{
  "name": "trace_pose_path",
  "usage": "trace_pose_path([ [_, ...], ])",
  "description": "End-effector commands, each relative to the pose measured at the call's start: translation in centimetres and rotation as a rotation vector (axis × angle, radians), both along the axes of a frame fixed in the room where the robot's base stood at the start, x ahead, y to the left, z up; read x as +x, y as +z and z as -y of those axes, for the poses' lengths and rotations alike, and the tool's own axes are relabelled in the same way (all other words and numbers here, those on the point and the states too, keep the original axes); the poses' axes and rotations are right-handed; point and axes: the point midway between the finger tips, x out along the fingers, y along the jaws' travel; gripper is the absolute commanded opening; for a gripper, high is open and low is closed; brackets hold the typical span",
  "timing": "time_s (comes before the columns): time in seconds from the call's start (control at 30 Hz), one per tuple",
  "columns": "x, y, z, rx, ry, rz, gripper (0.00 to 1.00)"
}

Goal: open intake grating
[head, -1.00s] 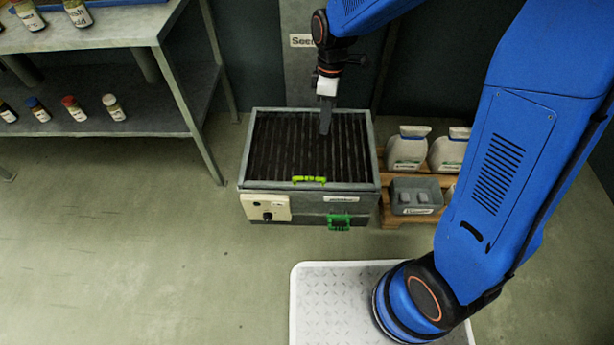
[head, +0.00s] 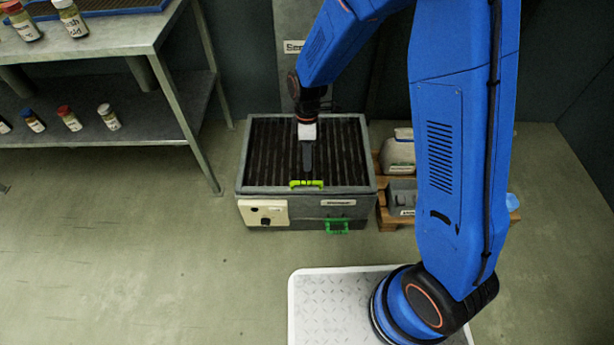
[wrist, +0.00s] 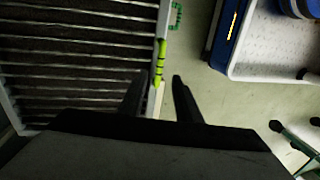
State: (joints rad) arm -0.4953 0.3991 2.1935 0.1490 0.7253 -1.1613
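The intake grating (head: 270,150) is a dark slatted panel lying flat in the top of a grey metal box (head: 290,222). It fills the left of the wrist view (wrist: 70,60). A yellow-green handle (head: 306,184) sits at the grating's front edge and also shows in the wrist view (wrist: 160,62). My gripper (head: 307,172) is over the front part of the grating, just behind the handle in the head view. In the wrist view my gripper (wrist: 158,78) has its two fingers apart and empty, with the handle just beyond the gap between the tips. I see no contact with the handle.
The box front carries a cream control panel with a knob (head: 265,213) and a green handle (head: 337,226). A metal shelf with jars (head: 150,40) stands left. A pallet with a white container (head: 398,152) and a grey bin (head: 401,197) is right.

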Motion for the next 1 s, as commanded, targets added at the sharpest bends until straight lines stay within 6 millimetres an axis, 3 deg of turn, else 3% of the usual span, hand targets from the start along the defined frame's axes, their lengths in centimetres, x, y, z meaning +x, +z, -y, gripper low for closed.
trace_pose_path([
  [0.3, -1.1, -5.4, 0.0, -0.001, 0.000, -0.002, 0.31],
  [0.5, -1.5, -7.5, -0.1, -0.001, 0.001, -0.001, 0.31],
  [0.93, -1.6, -8.2, -0.1, 0.000, 0.001, 0.001, 0.31],
  [1.0, -1.6, -8.2, -0.1, 0.000, 0.001, 0.001, 0.17],
])
